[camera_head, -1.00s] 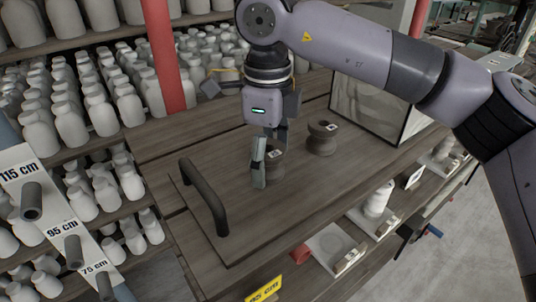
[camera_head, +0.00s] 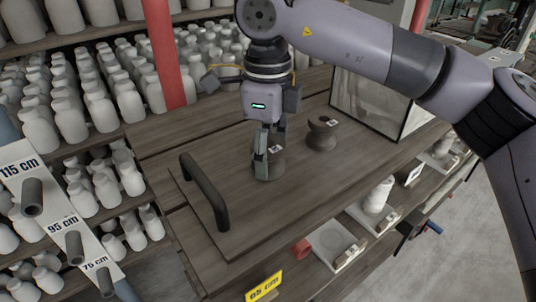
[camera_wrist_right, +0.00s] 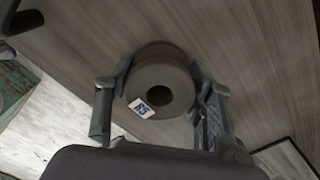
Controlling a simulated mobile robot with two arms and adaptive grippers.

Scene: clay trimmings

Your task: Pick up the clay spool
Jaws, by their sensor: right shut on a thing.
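A dark brown clay spool (camera_head: 276,168) stands upright on the wooden board, partly hidden behind my right gripper's fingers. My right gripper (camera_head: 268,152) points down and is shut on it. In the right wrist view the spool (camera_wrist_right: 162,88) shows from above, round with a dark centre hole and a small white and blue label. The fingers of my right gripper (camera_wrist_right: 160,105) lie on both sides of it. A second similar spool (camera_head: 321,135) stands apart on the board, to the right and farther back. My left gripper is not in view.
The board (camera_head: 240,235) has a dark curved handle (camera_head: 204,190) left of the gripper. A framed panel (camera_head: 372,100) stands behind on the right. Shelves of white bottles (camera_head: 65,115) fill the left and back. A lower shelf holds a white bottle (camera_head: 378,196). The board's front is clear.

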